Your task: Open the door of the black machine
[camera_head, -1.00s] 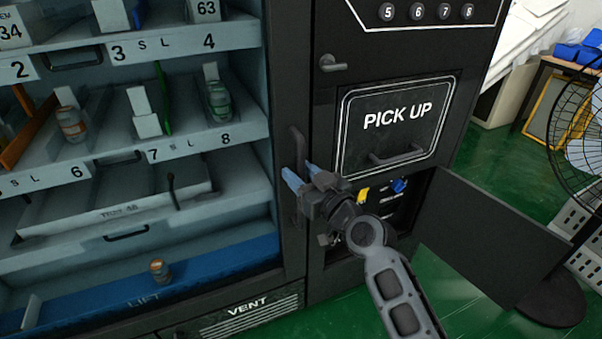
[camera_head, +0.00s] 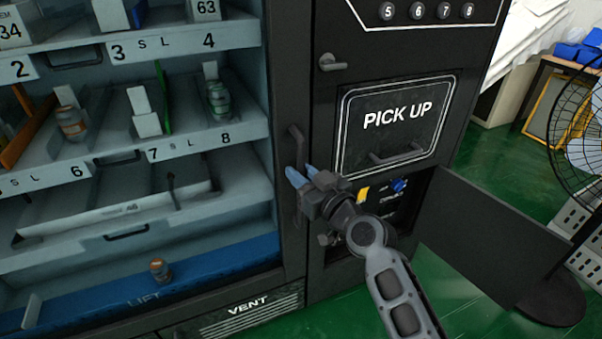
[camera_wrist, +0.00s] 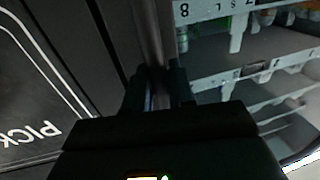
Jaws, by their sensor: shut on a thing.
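The black machine (camera_head: 288,60) fills the middle of the head view, with a large shelf door on the left and a PICK UP panel on the right. A vertical black handle (camera_head: 298,150) is on the frame of the shelf door. My gripper (camera_head: 303,175), with blue fingertips, is shut on this handle at its lower part. In the wrist view, the dark fingers (camera_wrist: 160,85) close around the handle bar, and part of the grip is hidden by the gripper body. The shelf door looks shut in the head view.
A small lower flap (camera_head: 490,235) hangs open at right, beside a compartment with blue and yellow parts. A black fan (camera_head: 580,120) stands at the right. Shelves (camera_head: 130,150) with small bottles are behind the shelf door.

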